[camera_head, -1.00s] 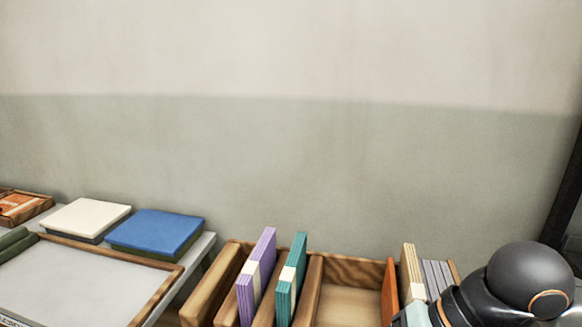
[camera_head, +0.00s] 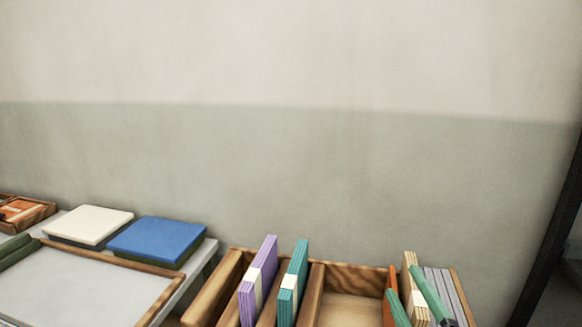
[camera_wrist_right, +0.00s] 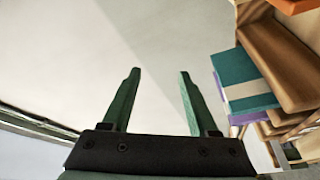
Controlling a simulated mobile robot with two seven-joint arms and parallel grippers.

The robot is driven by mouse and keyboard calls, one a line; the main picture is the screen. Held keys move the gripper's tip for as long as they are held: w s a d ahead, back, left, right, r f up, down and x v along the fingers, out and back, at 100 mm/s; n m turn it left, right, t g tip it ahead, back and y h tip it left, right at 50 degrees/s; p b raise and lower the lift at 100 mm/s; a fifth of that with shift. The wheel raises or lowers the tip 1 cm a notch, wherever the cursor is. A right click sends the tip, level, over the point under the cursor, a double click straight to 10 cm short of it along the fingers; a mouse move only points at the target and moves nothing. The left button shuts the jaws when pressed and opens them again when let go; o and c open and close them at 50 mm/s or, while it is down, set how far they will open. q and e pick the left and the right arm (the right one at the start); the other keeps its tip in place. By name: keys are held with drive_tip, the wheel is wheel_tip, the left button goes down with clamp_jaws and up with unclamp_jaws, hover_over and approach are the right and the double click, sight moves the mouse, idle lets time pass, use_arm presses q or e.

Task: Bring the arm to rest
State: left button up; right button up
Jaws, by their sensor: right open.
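My right gripper (camera_head: 401,281) shows at the bottom right of the head view as two green fingers, in front of the right end of the wooden rack. In the right wrist view my right gripper (camera_wrist_right: 159,73) is open, with nothing between its fingers. Its palm is dark. The rest of the right arm is out of the head view. My left gripper is in neither current view.
The wooden rack (camera_head: 345,275) holds a purple folder (camera_head: 258,280), a teal folder (camera_head: 292,283) and grey sheets (camera_head: 440,288). Left are a blue block (camera_head: 157,238), a cream block (camera_head: 90,224) and a wood-framed tray (camera_head: 85,287). The wall behind is bare.

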drive_tip(key=s+d+f+m+g+h, duration=0.1)
drive_tip(key=s+d+f+m+g, duration=0.2)
drive_tip(key=f, duration=0.6)
drive_tip(key=s+d+f+m+g+h, duration=0.1)
drive_tip(key=s+f+m+g+h, duration=0.15)
drive_tip(key=f+m+g, duration=0.4)
drive_tip(key=s+f+m+g+y, duration=0.2)
drive_tip(key=s+f+g, duration=0.5)
drive_tip(key=s+f, duration=0.75)
drive_tip(key=w+a+f+t+y+p, duration=0.2)
drive_tip(key=w+a+f+t+p, duration=0.1)
drive_tip(key=a+f+t+p, duration=0.1)
drive_tip(key=shift+a+f+t+p, duration=0.4)
drive_tip(key=shift+a+t+p, duration=0.15)
drive_tip(key=shift+t, duration=0.6)
